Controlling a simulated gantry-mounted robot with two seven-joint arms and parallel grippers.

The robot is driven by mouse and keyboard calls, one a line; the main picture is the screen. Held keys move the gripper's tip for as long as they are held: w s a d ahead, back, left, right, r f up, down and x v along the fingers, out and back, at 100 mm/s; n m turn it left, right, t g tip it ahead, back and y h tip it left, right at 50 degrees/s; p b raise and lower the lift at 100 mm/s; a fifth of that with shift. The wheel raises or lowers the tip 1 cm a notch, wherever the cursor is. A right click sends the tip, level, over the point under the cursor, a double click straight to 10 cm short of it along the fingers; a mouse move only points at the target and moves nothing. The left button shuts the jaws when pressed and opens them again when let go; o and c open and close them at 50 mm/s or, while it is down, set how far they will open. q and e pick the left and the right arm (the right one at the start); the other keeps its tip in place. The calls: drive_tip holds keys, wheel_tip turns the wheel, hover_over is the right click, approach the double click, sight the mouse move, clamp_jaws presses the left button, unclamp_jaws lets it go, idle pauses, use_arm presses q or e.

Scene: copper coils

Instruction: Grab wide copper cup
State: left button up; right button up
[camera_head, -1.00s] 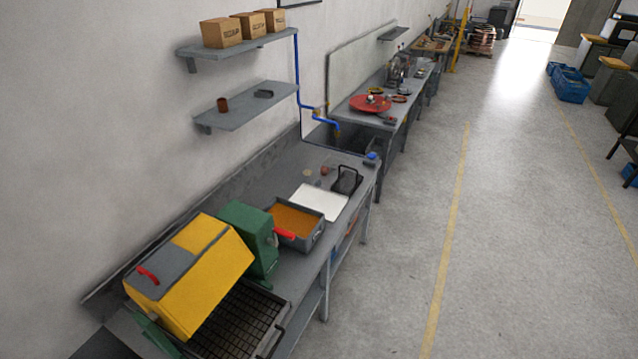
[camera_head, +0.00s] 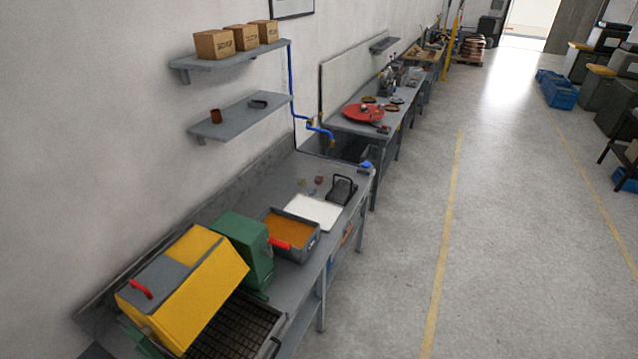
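A small copper-brown cup (camera_head: 216,116) stands upright near the left end of the lower wall shelf (camera_head: 238,120). A small reddish-brown piece (camera_head: 319,180) lies on the near workbench behind the white board; it is too small to tell whether it is a cup. I cannot tell from this distance which one is the wide copper cup. Neither of my grippers shows in the head view.
The near bench (camera_head: 270,195) holds a yellow and grey machine (camera_head: 190,285), a green box (camera_head: 243,248), a tray with orange content (camera_head: 312,243), a white board (camera_head: 322,205) and a black wire basket (camera_head: 343,188).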

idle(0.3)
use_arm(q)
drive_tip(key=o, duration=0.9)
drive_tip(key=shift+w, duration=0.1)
